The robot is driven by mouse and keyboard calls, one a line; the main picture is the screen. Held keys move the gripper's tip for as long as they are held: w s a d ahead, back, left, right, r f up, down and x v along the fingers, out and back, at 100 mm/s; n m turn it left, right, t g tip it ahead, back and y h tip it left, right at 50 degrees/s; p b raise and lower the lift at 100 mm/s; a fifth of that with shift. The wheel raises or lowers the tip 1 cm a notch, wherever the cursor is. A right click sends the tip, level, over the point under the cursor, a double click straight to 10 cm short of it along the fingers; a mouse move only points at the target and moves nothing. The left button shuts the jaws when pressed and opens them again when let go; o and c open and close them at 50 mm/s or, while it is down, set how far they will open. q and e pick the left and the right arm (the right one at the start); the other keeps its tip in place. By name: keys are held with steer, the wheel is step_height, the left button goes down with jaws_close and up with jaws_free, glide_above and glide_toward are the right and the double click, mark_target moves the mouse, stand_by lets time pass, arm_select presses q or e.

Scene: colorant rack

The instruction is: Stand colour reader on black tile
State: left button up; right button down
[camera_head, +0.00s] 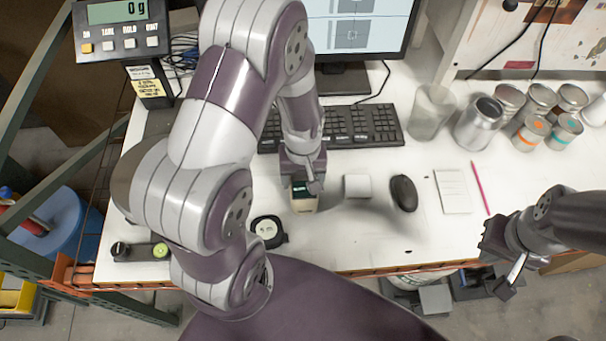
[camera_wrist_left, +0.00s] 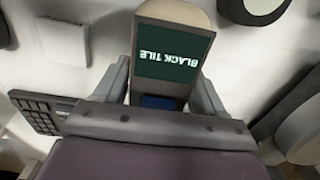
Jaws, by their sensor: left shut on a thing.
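The colour reader (camera_head: 304,205) is a pale, round-ended device with a dark green screen. In the left wrist view its screen (camera_wrist_left: 170,55) reads "BLACK TILE". My left gripper (camera_head: 302,188) points down and is shut on the colour reader, with one finger on each side of it. Its lower end is hidden in the wrist view, and I cannot tell how far above the table it is. A dark bar (camera_head: 138,253) lies at the left front table edge, with a dark round piece at its left and a green one at its right. I cannot tell for sure which is the black tile. My right gripper (camera_head: 497,268) is open and empty beyond the front edge.
A round black device with a pale face (camera_head: 267,231) lies left of the reader. A white block (camera_head: 357,186) and a black mouse (camera_head: 404,193) lie to its right. The keyboard (camera_head: 365,125) is behind. Cups and cans (camera_head: 480,122) stand at back right.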

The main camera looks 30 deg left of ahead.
arm_select(q)
steer(key=shift+f, duration=0.15)
steer(key=o, duration=1.7)
steer(key=shift+o, duration=0.2)
step_height(320, 180, up, 12)
steer(key=shift+f+b, duration=0.25)
steer(key=shift+b, duration=0.35)
steer(key=s+m, duration=0.1)
steer(key=m, duration=0.1)
steer(key=s+d+m+t, duration=0.1)
steer(key=s+m, duration=0.1)
steer(key=s+d+m, duration=0.1)
steer(key=m, duration=0.1)
steer(key=shift+s+d+f+m, duration=0.2)
steer(key=shift+f+m, duration=0.1)
steer(key=shift+f, duration=0.1)
